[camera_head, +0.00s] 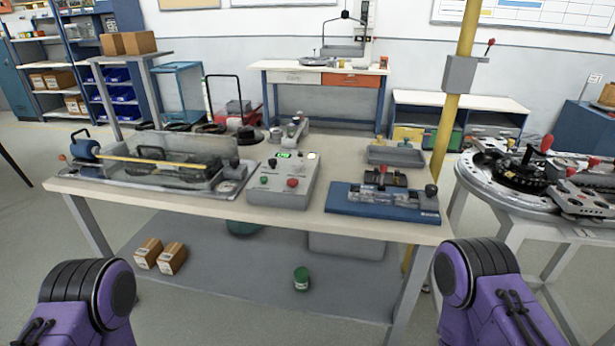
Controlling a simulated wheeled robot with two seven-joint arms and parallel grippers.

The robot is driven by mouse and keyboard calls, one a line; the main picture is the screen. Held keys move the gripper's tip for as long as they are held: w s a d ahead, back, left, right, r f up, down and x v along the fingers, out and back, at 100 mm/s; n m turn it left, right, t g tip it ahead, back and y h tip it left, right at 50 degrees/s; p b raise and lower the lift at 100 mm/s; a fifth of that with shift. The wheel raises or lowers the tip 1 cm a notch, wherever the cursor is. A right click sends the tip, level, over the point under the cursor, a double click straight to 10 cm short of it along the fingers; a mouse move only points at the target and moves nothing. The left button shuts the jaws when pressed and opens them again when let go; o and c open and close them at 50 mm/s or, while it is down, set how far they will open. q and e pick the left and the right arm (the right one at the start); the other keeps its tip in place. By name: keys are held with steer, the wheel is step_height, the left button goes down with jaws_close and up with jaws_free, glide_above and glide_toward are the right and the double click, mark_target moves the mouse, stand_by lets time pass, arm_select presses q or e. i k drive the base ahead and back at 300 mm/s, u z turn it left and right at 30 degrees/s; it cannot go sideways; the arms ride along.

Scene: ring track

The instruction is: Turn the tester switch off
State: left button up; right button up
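The grey control box (285,178), which looks like the tester, stands at the front middle of the workbench (130,192). Its small display (284,155) is lit green. On its sloped face are a red button (292,183), a green button (264,180) and a pale round part at the upper right. Its switch is too small to tell for certain, and so is its position. Only purple links of my two arms show, at the lower left and lower right, apart from the bench. Neither of my grippers is in view.
A clear-walled tank (160,170) stands left of the box. A blue fixture (382,205) with a red-knobbed lever lies right. A yellow pole (452,110) carries a grey box (461,74) with a red-tipped lever. A round ring track (500,185) stands on the right table.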

mark_target(272, 163)
steer(key=u, duration=1.25)
steer(key=i, duration=0.5)
steer(key=z, duration=1.4)
